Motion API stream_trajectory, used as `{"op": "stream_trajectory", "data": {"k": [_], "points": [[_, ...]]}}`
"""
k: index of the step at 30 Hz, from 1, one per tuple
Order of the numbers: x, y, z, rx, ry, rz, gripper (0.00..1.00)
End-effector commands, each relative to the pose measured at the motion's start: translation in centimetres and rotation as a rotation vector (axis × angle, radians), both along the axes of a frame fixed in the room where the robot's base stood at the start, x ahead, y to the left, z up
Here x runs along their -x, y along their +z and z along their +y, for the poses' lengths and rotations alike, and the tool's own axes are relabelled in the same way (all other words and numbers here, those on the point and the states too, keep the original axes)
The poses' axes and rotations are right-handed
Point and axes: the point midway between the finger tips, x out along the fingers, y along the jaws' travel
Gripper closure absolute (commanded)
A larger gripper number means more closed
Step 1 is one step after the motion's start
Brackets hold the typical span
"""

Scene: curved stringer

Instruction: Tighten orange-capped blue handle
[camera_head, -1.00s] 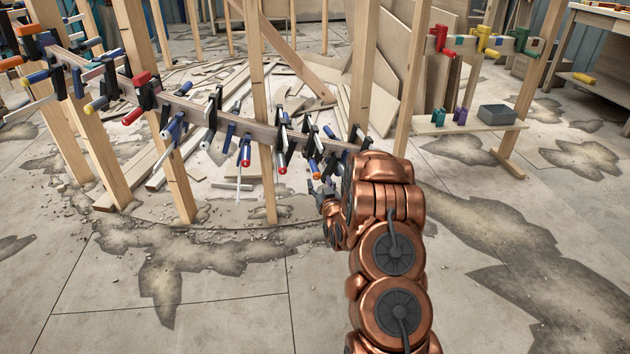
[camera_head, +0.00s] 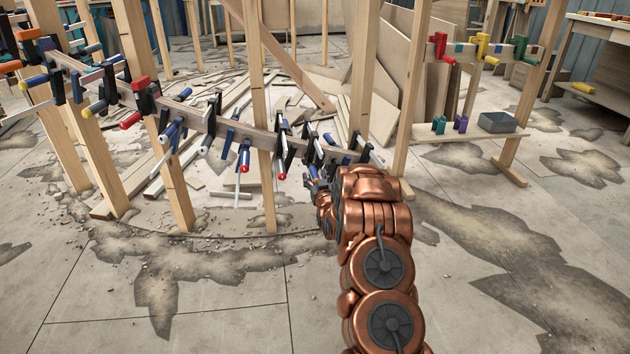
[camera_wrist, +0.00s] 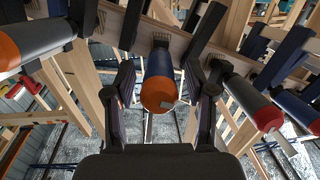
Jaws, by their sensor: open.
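The orange-capped blue handle (camera_wrist: 159,80) hangs from the curved wooden stringer in the middle of the wrist view. Its orange cap faces the camera. My gripper (camera_wrist: 164,82) is open, with one finger on each side of the handle and gaps showing between fingers and handle. In the head view my gripper (camera_head: 314,184) is at the right part of the clamp row on the curved stringer (camera_head: 205,117). The handle cannot be made out there among the clamps and my fingers.
A red-capped dark handle (camera_wrist: 255,100) is close to the right finger. A grey handle with an orange end (camera_wrist: 30,42) is at the left. Wooden posts (camera_head: 262,120) stand along the stringer. A low shelf (camera_head: 455,132) with a grey box (camera_head: 497,122) stands at right. Floor in front is open.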

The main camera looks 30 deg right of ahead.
Motion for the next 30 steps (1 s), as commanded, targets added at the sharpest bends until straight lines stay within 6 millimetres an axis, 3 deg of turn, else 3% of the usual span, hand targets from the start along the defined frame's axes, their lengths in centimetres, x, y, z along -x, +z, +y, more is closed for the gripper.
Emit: {"op": "stream_trajectory", "data": {"k": [8,24,30], "points": [[-0.14,0.02,-0.05,0.000,0.000,0.000,0.45],[-0.13,0.01,-0.05,0.000,0.000,0.000,1.00],[-0.13,0.07,-0.03,-0.007,0.002,-0.002,1.00]]}}
